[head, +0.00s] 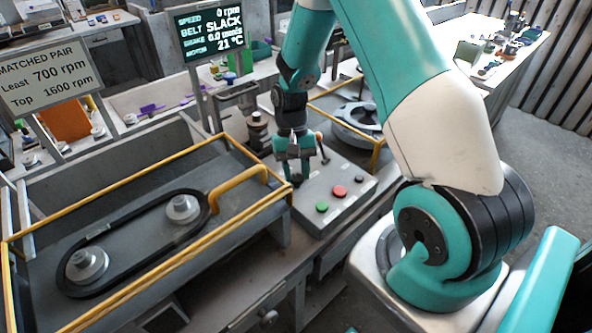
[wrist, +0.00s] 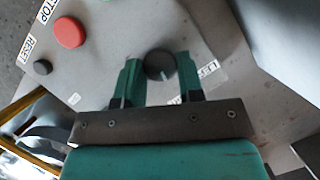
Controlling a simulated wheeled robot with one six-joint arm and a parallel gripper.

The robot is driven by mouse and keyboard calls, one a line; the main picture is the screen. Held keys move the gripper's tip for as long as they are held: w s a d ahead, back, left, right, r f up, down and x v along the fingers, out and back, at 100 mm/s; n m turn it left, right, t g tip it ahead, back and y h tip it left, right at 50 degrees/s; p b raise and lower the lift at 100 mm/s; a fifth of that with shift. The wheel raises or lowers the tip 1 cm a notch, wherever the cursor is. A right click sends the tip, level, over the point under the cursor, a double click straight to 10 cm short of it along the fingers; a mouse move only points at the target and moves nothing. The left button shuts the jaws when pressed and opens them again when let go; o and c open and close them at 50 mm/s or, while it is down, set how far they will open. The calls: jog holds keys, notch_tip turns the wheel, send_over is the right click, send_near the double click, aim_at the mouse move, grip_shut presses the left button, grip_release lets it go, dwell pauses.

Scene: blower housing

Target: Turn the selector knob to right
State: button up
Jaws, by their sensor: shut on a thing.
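The selector knob (wrist: 158,64) is a round dark knob on the grey control panel, with a pale line on its lower side in the wrist view. A partly covered label lies to its right. My gripper (wrist: 159,78) has its two green fingers on either side of the knob and is shut on it. In the head view my gripper (head: 294,172) points down at the left end of the control panel (head: 330,214) and hides the knob.
The panel carries a green button (head: 322,207), a red stop button (head: 340,191) and a black reset button (head: 359,180). A lever with an orange tip (head: 319,137) stands close behind my gripper. A yellow-framed belt guard (head: 240,177) is at left. A screen (head: 210,30) reads 0 rpm, belt slack.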

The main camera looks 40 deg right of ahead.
jog(key=shift+w+d, duration=0.1)
jog(key=shift+w, duration=0.05)
jog(key=o, duration=0.9)
jog(key=shift+r, duration=0.1)
jog(key=b+v, duration=0.2)
jog(key=v, duration=1.5)
jog(key=shift+r, duration=0.1)
jog(key=s+a+r+n+t, duration=0.1)
jog(key=s+a+r+n, duration=0.25)
jog(key=a, duration=0.35)
jog(key=s+a+r+n+t, duration=0.1)
jog(key=s+a+r+n, duration=0.15)
jog(key=s+a, duration=0.4)
jog(key=s+a+n, duration=0.2)
jog(key=s+a, duration=0.1)
jog(key=s, duration=0.1)
jog(key=s+a+n+t+y, duration=0.1)
jog(key=s+a+n, duration=0.1)
jog(key=s+a, duration=0.2)
jog(key=s+a+n+t+y, duration=0.1)
jog(key=s+a+n, duration=0.1)
jog(key=s+a, duration=0.2)
jog(key=shift+s+f+n, duration=0.15)
jog(key=shift+s+n, duration=0.25)
jog(key=shift+s, duration=0.15)
